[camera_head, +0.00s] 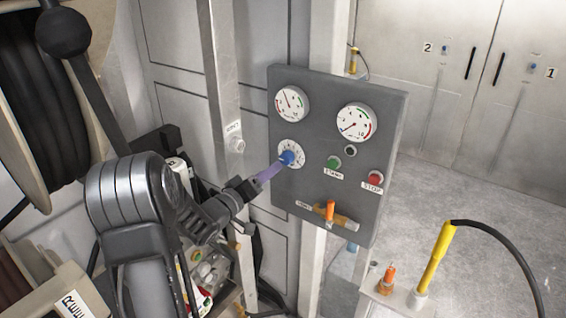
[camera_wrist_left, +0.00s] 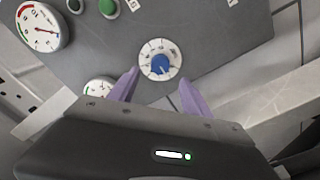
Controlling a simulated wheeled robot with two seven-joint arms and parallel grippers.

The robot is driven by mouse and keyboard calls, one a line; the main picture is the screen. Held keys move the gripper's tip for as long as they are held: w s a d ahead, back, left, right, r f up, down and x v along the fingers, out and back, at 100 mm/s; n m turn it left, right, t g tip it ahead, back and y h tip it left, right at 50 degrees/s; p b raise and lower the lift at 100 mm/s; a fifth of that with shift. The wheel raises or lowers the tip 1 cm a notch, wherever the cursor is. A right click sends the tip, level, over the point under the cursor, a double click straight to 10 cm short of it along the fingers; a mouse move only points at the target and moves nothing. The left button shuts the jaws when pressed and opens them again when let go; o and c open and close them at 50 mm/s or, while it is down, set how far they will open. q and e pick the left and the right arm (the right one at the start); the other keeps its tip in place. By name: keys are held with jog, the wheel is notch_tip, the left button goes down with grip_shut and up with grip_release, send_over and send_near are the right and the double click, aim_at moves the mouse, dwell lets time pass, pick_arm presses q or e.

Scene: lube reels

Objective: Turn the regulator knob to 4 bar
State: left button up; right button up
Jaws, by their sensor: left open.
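The regulator knob (camera_head: 287,158) is blue and sits on a white round dial on the grey control panel (camera_head: 330,185). The knob also shows in the left wrist view (camera_wrist_left: 160,66), with its dial around it. My left gripper (camera_head: 270,172) has purple fingers and points at the knob in the head view. In the left wrist view the left gripper (camera_wrist_left: 158,92) is open, its two fingers apart, with the knob beyond and between their tips. Whether the fingers touch the knob I cannot tell. The dial numbers are too small to read surely. My right gripper is not in view.
Two gauges (camera_head: 292,103) (camera_head: 357,122) sit above the knob. The green START button (camera_head: 334,163), red STOP button (camera_head: 375,179) and an orange-handled lever (camera_head: 330,210) are close by on the panel. A yellow nozzle (camera_head: 434,258) with a black hose stands at lower right.

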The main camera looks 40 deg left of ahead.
aim_at(284, 160)
pick_arm(q)
jog(key=shift+w, duration=0.1)
jog(key=w+p, duration=0.2)
jog(key=w, duration=0.4)
jog(key=shift+w, duration=0.85)
grip_shut()
